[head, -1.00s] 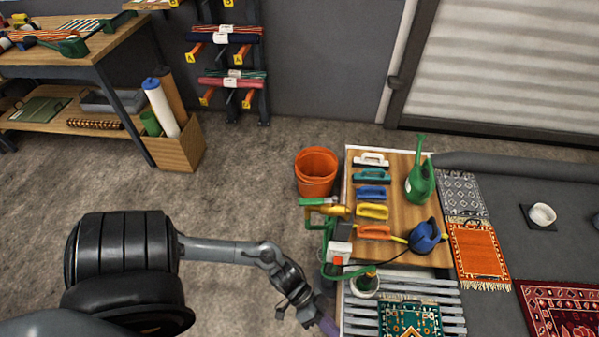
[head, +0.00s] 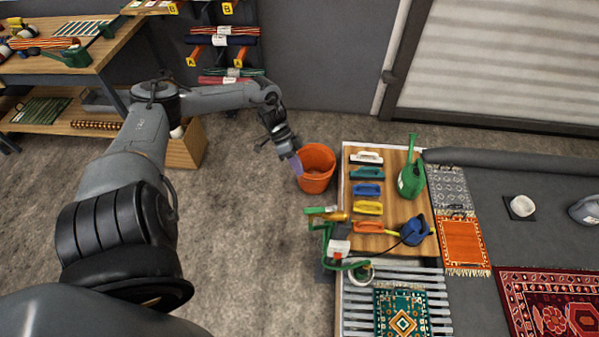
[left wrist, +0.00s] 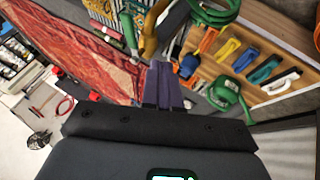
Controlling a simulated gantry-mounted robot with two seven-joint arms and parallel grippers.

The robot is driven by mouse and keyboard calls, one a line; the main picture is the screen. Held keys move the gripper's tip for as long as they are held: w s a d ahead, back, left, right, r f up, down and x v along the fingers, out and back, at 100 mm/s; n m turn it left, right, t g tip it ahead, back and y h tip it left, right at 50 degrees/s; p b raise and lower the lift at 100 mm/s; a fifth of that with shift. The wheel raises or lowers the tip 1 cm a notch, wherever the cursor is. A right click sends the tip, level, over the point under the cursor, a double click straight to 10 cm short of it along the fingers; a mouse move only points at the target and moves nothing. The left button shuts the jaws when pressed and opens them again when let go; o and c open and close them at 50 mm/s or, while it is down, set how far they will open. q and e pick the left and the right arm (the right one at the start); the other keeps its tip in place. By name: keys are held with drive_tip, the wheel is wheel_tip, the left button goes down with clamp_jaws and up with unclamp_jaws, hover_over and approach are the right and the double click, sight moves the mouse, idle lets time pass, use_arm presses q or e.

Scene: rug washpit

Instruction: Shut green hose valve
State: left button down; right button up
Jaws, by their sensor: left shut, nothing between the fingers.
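The hose valve stands at the left side of the wooden-topped bench in the head view. Its green handle (head: 319,210) points left, above a yellow-brass body (head: 337,217). Whether the valve is open or shut cannot be told. A green hose (head: 327,240) hangs below it. My left gripper (head: 295,163) is shut and empty, over the orange bucket's left rim, up and left of the handle and apart from it. Its purple fingers (left wrist: 163,85) show in the left wrist view, with a green handle-like part (left wrist: 129,30) and yellow part (left wrist: 151,32) beyond. My right gripper is out of view.
The orange bucket (head: 316,168) stands left of the bench. Several coloured brushes (head: 367,190), a green watering can (head: 411,180) and a blue tool (head: 415,230) lie on the bench top (head: 394,160). A green rug (head: 401,312) lies on slats.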

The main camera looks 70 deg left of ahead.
sight(320, 209)
use_arm(q)
drive_tip(key=d+f, duration=0.6)
drive_tip(key=d, duration=0.2)
drive_tip(key=shift+w+d+f, duration=0.35)
drive_tip(key=shift+f, duration=0.05)
